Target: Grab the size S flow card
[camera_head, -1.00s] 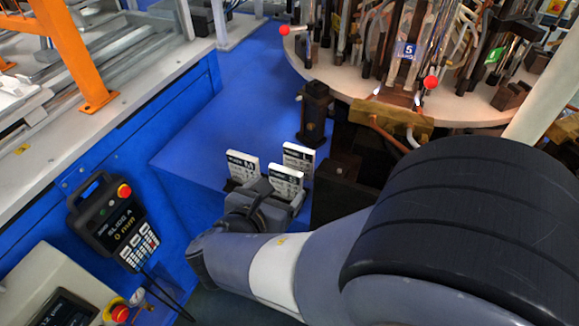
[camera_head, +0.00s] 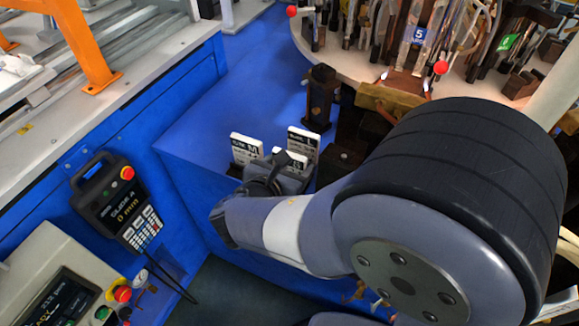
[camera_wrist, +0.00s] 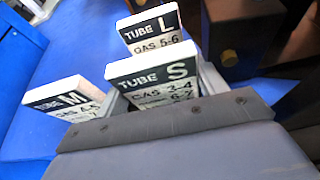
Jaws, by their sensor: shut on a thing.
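The size S flow card (camera_wrist: 157,82) is white with a dark "TUBE S" band and stands nearest my gripper (camera_wrist: 165,118) in the wrist view. My gripper is shut on it, and the grey gripper body hides its lower part. In the head view the S card (camera_head: 291,159) shows just above my gripper (camera_head: 278,172). The M card (camera_wrist: 65,97) stands to its left and the L card (camera_wrist: 152,38) behind it in the wrist view. Both also show in the head view, M (camera_head: 246,148) at left and L (camera_head: 303,141) at right.
The blue bench (camera_head: 205,115) is clear left of the cards. A dark post (camera_head: 320,97) stands behind them. The round machine table (camera_head: 345,62) with glass tubes is at the back right. A handheld control pendant (camera_head: 120,205) hangs on the blue side at left.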

